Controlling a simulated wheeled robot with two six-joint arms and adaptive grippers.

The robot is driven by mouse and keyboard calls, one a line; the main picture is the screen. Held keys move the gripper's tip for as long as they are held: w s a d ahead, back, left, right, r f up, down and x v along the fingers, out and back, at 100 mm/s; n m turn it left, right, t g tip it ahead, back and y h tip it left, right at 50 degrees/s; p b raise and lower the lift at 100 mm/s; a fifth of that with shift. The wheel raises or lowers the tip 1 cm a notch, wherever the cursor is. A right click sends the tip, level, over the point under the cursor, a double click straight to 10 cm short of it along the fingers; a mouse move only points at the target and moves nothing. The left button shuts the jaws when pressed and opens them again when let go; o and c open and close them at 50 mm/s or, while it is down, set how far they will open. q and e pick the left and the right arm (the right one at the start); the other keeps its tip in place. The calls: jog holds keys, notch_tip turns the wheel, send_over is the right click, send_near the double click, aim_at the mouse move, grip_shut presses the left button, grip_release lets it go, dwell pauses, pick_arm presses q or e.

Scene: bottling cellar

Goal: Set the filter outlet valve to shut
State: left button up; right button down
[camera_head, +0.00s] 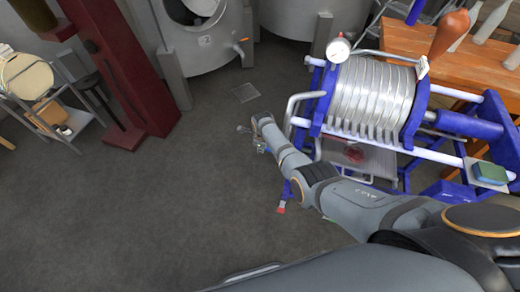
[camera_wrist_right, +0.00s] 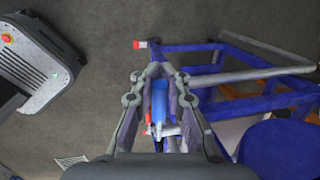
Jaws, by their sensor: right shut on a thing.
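The plate filter (camera_head: 368,95) stands at the right in the head view, with pale plates in a blue frame and a dial gauge on top. My right arm reaches in front of it. My right gripper (camera_wrist_right: 161,78) is shut on a blue handle (camera_wrist_right: 160,102), which I take to be the outlet valve's lever. Small red and metal parts show just below the handle between the fingers. In the head view the right gripper (camera_head: 261,142) is small and the valve is mostly hidden by it. The lever's exact setting cannot be told. My left gripper is out of view.
A bent metal pipe (camera_head: 296,103) rises at the filter's near left side. A red-tipped blue frame part (camera_head: 281,209) sticks out below my arm. Steel tanks (camera_head: 208,52) stand behind, a wooden bench (camera_head: 405,42) at the right.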

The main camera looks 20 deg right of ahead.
jog(key=shift+s+a+f+g+h+b, duration=0.2)
jog(key=shift+f+g+h+b, duration=0.1)
jog(key=shift+f+b, duration=0.3)
dwell(0.6)
jog(key=c, duration=1.3)
grip_release()
jog(key=shift+r, duration=0.1)
jog(key=shift+c, duration=0.2)
jog(key=shift+w, duration=0.1)
jog(key=shift+d, duration=0.1)
jog(key=shift+r, duration=0.5)
notch_tip(320, 180, up, 11)
jog(key=s+a, duration=0.1)
jog(key=shift+s+a, duration=0.3)
jog(key=shift+s, duration=0.1)
jog(key=shift+f, duration=0.1)
